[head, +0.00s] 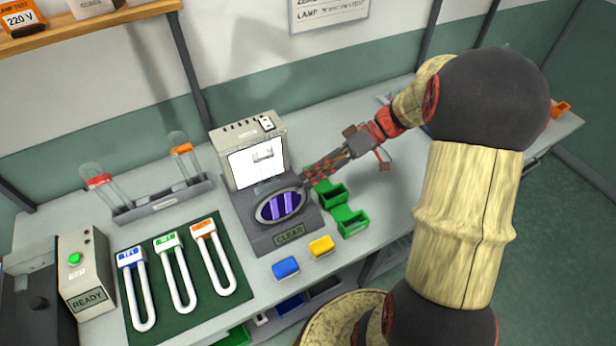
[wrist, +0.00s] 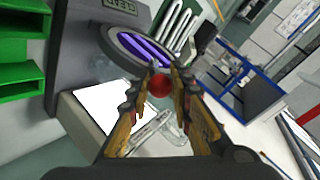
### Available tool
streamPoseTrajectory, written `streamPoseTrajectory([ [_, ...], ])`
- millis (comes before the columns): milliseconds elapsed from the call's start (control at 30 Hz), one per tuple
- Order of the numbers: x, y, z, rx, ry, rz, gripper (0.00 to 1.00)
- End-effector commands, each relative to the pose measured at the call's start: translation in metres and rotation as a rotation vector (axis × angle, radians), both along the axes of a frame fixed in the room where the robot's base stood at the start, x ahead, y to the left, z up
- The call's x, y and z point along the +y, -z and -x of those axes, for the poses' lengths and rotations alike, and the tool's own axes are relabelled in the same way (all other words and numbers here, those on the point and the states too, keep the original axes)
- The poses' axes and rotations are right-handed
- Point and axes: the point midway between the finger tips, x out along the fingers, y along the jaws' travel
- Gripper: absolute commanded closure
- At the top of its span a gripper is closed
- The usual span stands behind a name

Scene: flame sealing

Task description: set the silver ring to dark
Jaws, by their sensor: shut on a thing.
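The silver ring (head: 302,208) is set on the sloping top of a grey device (head: 264,240). Inside it is a round window (head: 279,206) with violet and dark stripes. The device's front label reads CLEAR (head: 290,234). The ring also shows in the wrist view (wrist: 118,50), just beyond my fingertips. My gripper (head: 303,184) reaches in from the right to the ring's upper right edge. In the wrist view my gripper (wrist: 162,80) is closed around a red ball-like knob (wrist: 160,87). I cannot tell how the knob joins the ring.
A lit white panel (head: 243,165) stands behind the ring. Green bins (head: 350,222) are close on the right. Blue (head: 286,268) and yellow (head: 321,246) blocks lie in front. White U-shaped tubes lie on a green mat (head: 205,309). A READY box (head: 86,275) stands left.

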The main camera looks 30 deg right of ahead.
Motion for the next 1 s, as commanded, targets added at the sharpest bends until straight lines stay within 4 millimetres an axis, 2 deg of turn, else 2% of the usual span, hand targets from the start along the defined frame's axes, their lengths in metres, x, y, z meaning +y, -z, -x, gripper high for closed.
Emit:
streamPoseTrajectory([
  [567,-0.0036,0.0064,0.0022,0.007,-0.001,0.005,1.0],
  [600,-0.0035,0.0065,0.0022,0.007,-0.001,0.005,0.78],
  [900,-0.0032,0.0047,0.001,0.004,0.0,0.004,0.61],
  [1000,-0.0031,0.0042,0.0007,0.003,0.0,0.003,0.61],
])
